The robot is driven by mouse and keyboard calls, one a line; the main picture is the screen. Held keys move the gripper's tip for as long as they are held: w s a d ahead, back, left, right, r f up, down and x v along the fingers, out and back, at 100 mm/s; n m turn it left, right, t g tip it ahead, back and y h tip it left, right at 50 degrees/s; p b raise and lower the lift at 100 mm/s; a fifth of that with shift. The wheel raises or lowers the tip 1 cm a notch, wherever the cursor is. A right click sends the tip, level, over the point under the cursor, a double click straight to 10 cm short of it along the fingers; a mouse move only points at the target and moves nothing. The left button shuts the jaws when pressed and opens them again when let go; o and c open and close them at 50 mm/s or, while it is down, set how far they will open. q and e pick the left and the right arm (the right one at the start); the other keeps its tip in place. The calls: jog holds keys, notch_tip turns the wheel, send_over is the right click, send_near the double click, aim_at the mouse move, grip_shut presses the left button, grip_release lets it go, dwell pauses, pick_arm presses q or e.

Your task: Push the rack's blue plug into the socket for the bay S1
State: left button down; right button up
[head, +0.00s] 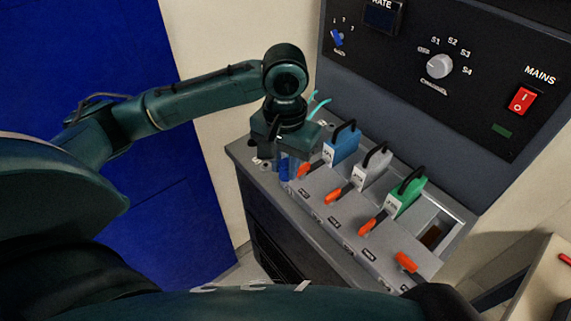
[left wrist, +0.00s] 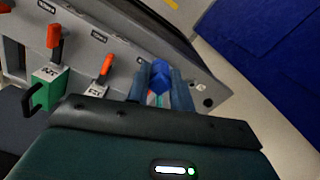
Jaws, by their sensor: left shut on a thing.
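My left gripper (head: 287,170) points down at the left end of the rack's sloping front ledge. It is shut on the blue plug (left wrist: 159,76), which shows between its two fingers in the left wrist view. The fingers (left wrist: 162,92) hide part of the plug, and I cannot see whether its tip is in a socket. The rack (head: 350,235) holds a blue module (head: 343,146), a grey module (head: 372,168) and a green module (head: 406,196). The bay labels are too small to read. My right gripper is not in view.
Several orange levers, one at the right end (head: 406,262), stick up along the ledge. Behind stands a dark panel with a grey selector knob (head: 439,66) and a red mains switch (head: 522,101). An open bay (head: 433,236) lies right of the green module. A blue wall panel (head: 150,210) is left.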

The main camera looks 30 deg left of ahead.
pick_arm(q)
jog(key=shift+w+a+f+m, duration=0.55)
jog(key=shift+w+a+f, duration=0.65)
jog(key=shift+w+a, duration=0.45)
jog(key=shift+w+a+f+m, duration=0.5)
jog(key=shift+w+a+f, duration=0.75)
jog(key=shift+a, duration=0.6)
jog(key=shift+w+a+f+m, duration=0.55)
jog(key=shift+w+a+f, duration=0.6)
jog(key=shift+w+a, duration=0.5)
jog(key=shift+s+a+f+b, duration=0.1)
jog(key=shift+f+b, duration=0.4)
jog(key=shift+f, duration=0.65)
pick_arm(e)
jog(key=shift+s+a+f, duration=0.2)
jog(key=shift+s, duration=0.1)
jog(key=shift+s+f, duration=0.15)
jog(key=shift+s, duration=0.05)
pick_arm(q)
jog(key=shift+f, duration=0.55)
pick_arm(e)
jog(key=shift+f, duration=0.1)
